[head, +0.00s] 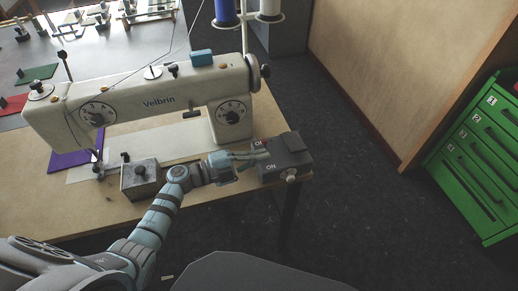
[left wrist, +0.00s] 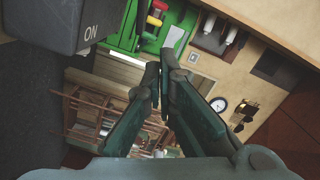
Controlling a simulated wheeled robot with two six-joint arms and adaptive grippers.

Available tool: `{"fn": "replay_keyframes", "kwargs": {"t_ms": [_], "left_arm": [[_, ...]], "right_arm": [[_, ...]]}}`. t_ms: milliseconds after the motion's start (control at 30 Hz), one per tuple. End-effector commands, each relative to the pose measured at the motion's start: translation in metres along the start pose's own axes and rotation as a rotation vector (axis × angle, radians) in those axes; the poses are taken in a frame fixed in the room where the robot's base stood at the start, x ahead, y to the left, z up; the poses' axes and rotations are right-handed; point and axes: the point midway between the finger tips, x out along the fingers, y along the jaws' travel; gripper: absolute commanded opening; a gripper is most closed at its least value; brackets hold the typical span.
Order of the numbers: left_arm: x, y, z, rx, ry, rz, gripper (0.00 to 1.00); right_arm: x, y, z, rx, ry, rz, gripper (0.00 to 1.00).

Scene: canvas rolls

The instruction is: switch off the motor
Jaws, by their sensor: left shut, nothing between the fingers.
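The motor switch box (head: 284,158) is a dark grey box at the right front corner of the sewing table. It bears an ON label at the front, and another label starting with O behind it is partly hidden by my fingers. A pale knob sticks out of its front side. My left gripper (head: 262,156) is shut and empty, its fingertips at the left edge of the box; I cannot tell whether they touch it. In the left wrist view the shut fingers (left wrist: 162,72) show in the middle, and the box (left wrist: 62,22) with ON is at the upper left. My right gripper is not in view.
A cream sewing machine (head: 150,105) stands behind my left arm on the wooden table (head: 75,215). A small metal box (head: 140,181) with a dark knob sits left of my gripper. Green drawers (head: 480,160) stand at the right, with dark floor between.

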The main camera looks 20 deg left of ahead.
Motion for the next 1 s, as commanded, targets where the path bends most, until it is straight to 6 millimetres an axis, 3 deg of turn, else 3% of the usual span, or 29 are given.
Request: {"fn": "replay_keyframes", "kwargs": {"t_ms": [200,400,1000], "left_arm": [[-0.058,0.002,0.004,0.006,-0.008,0.005,0.00],[-0.091,0.001,0.004,0.004,-0.010,0.003,0.00],[-0.098,-0.001,0.003,0.004,-0.006,0.000,0.00]], "right_arm": [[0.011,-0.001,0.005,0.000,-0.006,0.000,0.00],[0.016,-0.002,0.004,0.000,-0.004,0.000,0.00],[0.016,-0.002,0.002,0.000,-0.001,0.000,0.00]]}}
